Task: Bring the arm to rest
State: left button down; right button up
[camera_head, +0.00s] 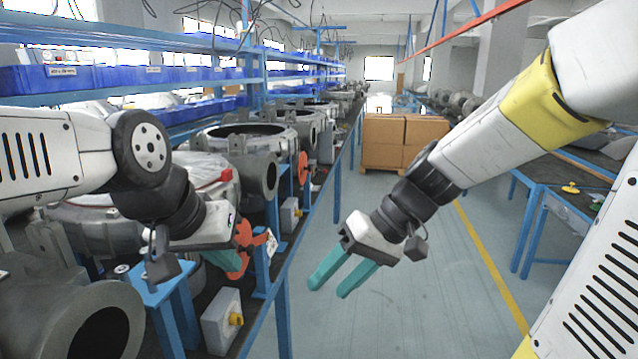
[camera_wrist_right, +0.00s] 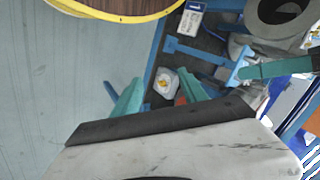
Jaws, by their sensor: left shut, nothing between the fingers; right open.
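My right arm comes in from the right in the head view. Its gripper (camera_head: 328,286) has two teal fingers spread apart and empty, pointing down and left over the aisle floor beside the bench edge. In the right wrist view the same open fingers (camera_wrist_right: 162,84) show with nothing between them. My left gripper (camera_head: 226,262) is over the bench at the left, its teal fingers together and partly hidden against a red handwheel (camera_head: 244,236). I cannot tell whether they touch it. A teal finger of the left gripper (camera_wrist_right: 278,68) shows at the right of the wrist view.
Blower housings (camera_head: 255,133) line the left bench, with a blue stand (camera_head: 166,291) and a grey switch box (camera_head: 221,322) near its edge. The aisle floor (camera_head: 420,310) is clear. Cardboard boxes (camera_head: 385,131) stand farther back. A blue-legged table (camera_head: 560,192) is at the right.

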jog(key=s+d+r+m+t+h, duration=0.1)
jog(key=d+r+t+h, duration=0.1)
jog(key=d, duration=0.3)
jog(key=s+d+r+m+t+h, duration=0.1)
jog(key=d+r+m+t+h, duration=0.1)
jog(key=d, duration=0.4)
notch_tip(320, 180, up, 2)
jog(key=shift+s+d+r+m+t+h, duration=0.1)
jog(key=shift+s+d+m+t+h, duration=0.2)
jog(key=shift+t+h, duration=0.5)
jog(key=shift+a, duration=0.1)
dwell(1.3)
